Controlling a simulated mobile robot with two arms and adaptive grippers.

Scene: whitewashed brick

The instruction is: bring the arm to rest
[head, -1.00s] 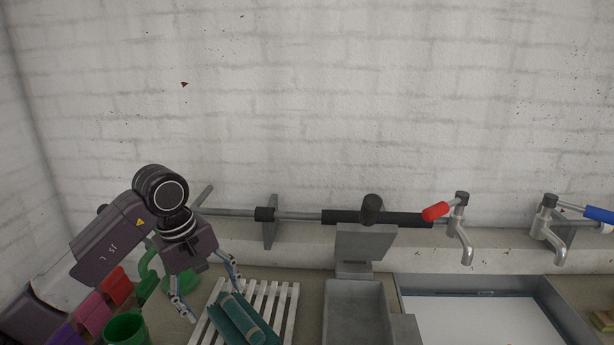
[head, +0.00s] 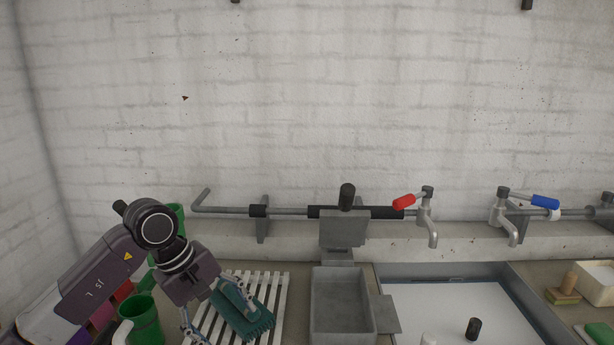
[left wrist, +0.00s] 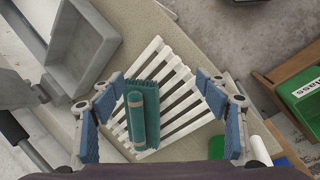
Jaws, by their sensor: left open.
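My left gripper (head: 220,318) is open, low over a white slatted rack (head: 277,302) on the counter. A teal brush (head: 250,322) lies on the rack, partly covered by the right finger in the head view. In the left wrist view the brush (left wrist: 143,115) lies between the two spread fingers of my gripper (left wrist: 160,98), nearer the left finger. I see no grip on it. The slats of the rack (left wrist: 185,105) show around the brush. My right gripper is not in view.
A green cup (head: 145,318) stands left of the rack, close to my arm. A grey basin (head: 340,300) stands to the right. A sink (head: 455,305) lies beyond it, under taps with red (head: 403,201) and blue (head: 545,201) handles. A pipe (head: 225,209) runs along the wall.

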